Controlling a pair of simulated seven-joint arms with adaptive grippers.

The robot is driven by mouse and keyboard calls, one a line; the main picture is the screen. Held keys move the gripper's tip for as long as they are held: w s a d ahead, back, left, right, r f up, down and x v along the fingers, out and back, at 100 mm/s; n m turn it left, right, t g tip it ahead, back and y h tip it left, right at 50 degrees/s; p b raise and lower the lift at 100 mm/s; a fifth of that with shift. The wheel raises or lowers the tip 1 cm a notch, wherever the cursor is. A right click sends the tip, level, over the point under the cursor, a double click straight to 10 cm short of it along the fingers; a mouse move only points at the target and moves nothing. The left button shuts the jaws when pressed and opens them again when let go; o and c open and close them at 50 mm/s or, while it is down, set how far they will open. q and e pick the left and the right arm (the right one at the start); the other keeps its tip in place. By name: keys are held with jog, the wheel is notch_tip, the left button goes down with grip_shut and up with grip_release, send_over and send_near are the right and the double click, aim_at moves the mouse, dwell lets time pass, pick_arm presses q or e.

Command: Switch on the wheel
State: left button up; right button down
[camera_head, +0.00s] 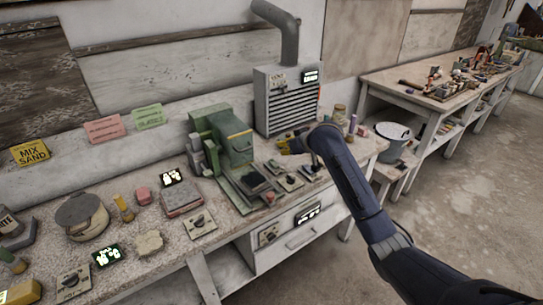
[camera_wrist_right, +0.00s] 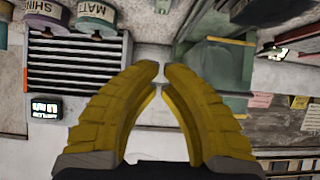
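A green machine (camera_head: 225,145) with a tall housing stands on the workbench; it also shows in the right wrist view (camera_wrist_right: 220,70). No wheel is clearly visible, and I cannot tell whether it is inside this machine. Small switch plates (camera_head: 290,182) and (camera_head: 312,172) lie at its right foot. Another switch plate (camera_head: 200,223) lies in front of it. My right gripper (camera_head: 283,146) has yellow fingers and hangs over the bench between the machine and the grey vent unit. In the right wrist view its fingertips (camera_wrist_right: 161,70) nearly meet, with nothing between them. My left gripper is out of view.
The grey vent unit (camera_head: 290,97) with a lit display stands behind my right gripper. More switch plates sit on the bench front (camera_head: 269,235) and at lower left (camera_head: 70,281). A lidded pot (camera_head: 82,216) and small blocks crowd the left. A bucket (camera_head: 393,140) stands right.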

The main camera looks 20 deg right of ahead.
send_over(271, 160)
jog(key=s, duration=0.1)
notch_tip(271, 160, down, 6)
jog(key=shift+s+d+r, duration=0.1)
jog(key=shift+r, duration=0.05)
notch_tip(271, 160, down, 2)
jog(key=shift+f, duration=0.1)
jog(key=shift+w+f, duration=0.35)
jog(key=shift+f, duration=0.5)
jog(key=shift+w+a+f+g, duration=0.2)
jog(key=shift+w+f+g, duration=0.1)
jog(key=shift+g, duration=0.1)
jog(key=shift+w+f+g, duration=0.15)
jog(key=shift+f+g, duration=0.15)
jog(key=shift+f, duration=0.1)
